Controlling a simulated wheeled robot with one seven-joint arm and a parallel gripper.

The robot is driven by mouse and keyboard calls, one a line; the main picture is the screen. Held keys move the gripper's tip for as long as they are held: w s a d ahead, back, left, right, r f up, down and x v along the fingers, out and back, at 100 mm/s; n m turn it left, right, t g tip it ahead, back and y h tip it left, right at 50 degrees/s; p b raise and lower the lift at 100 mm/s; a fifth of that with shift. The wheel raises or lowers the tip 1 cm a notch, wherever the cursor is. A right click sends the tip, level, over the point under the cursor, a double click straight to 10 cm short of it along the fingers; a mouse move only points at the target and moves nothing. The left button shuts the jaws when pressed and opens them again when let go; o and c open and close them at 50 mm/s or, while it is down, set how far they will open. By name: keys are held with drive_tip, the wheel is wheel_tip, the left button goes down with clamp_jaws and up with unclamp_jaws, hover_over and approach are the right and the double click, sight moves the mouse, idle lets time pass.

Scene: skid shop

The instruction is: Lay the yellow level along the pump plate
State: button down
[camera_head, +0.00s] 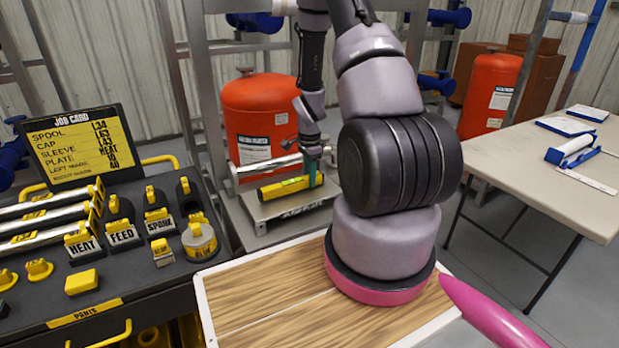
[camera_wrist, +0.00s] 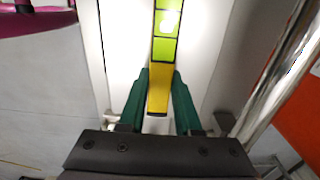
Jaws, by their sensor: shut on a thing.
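The yellow level (camera_head: 283,188) lies lengthwise over the grey pump plate (camera_head: 262,213), in front of a silver pipe. Its far end is in my gripper (camera_head: 314,172). In the wrist view the level (camera_wrist: 158,88) runs away from me between the two green fingers of my gripper (camera_wrist: 158,96), which are shut on its yellow end. Its green vial windows face up, one with a bright glare. A pale surface, likely the plate, lies beneath it. I cannot tell whether the level touches the plate or hovers just above it.
A silver pipe (camera_head: 262,166) runs close behind the level, with a red tank (camera_head: 262,118) beyond. A black tool cart (camera_head: 130,275) stands at the left. A beige table (camera_head: 560,165) with papers stands at the right. Metal rack posts rise near my arm.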

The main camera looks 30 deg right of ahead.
drive_tip(key=shift+f, duration=0.3)
drive_tip(key=c, duration=0.5)
unclamp_jaws()
drive_tip(key=shift+c, duration=0.7)
drive_tip(key=shift+r, duration=4.05)
